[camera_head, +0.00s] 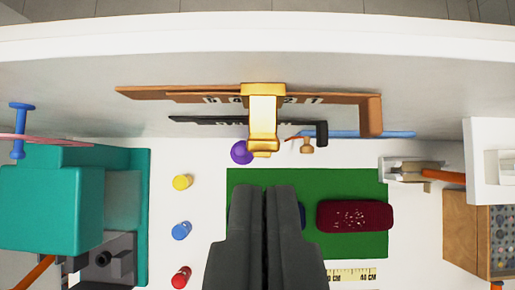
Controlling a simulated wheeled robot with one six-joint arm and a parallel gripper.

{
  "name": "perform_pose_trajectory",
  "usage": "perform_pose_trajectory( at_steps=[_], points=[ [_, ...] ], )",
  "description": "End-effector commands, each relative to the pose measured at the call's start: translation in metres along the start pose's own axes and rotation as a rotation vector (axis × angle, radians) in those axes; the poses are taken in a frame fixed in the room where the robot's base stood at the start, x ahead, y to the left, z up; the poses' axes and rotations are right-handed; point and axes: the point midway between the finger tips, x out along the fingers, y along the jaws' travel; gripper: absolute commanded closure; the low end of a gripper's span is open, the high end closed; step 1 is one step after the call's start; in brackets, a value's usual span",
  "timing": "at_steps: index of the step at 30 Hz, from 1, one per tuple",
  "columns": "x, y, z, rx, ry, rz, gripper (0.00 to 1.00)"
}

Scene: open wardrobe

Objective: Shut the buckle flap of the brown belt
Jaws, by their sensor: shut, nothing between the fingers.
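The brown belt (335,98) runs left to right along the pale wall in the upper middle of the view, with pale numbers on it. Its gold buckle (263,88) sits near the belt's middle. The buckle's gold flap (263,122) stands out from the belt, reaching down the picture past the belt's lower edge. My gripper (266,188) is shut and empty, its fingertips below the flap in the picture with a small gap between. My fingers hide part of the green mat and a dark blue thing behind them.
A black strip (205,120) and a blue rod (360,134) lie below the belt. A green mat (365,180) bears a dark red case (355,215). A teal block (50,210) is at left, a wooden box (462,230) at right. Small coloured pieces (182,182) stand left of the mat.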

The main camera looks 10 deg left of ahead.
Motion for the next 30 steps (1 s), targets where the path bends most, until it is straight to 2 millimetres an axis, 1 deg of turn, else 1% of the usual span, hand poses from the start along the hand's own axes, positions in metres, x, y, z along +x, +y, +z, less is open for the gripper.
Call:
perform_pose_trajectory(
  at_steps=[9,15,21,30],
  points=[
    [0.051,0.000,0.001,0.000,-0.002,0.000,1.00],
    [0.077,0.000,0.000,0.000,-0.001,0.000,1.00],
    [0.089,0.000,0.000,0.000,0.000,0.000,1.00],
    [0.091,0.000,0.000,0.000,0.001,0.000,1.00]
  ],
)
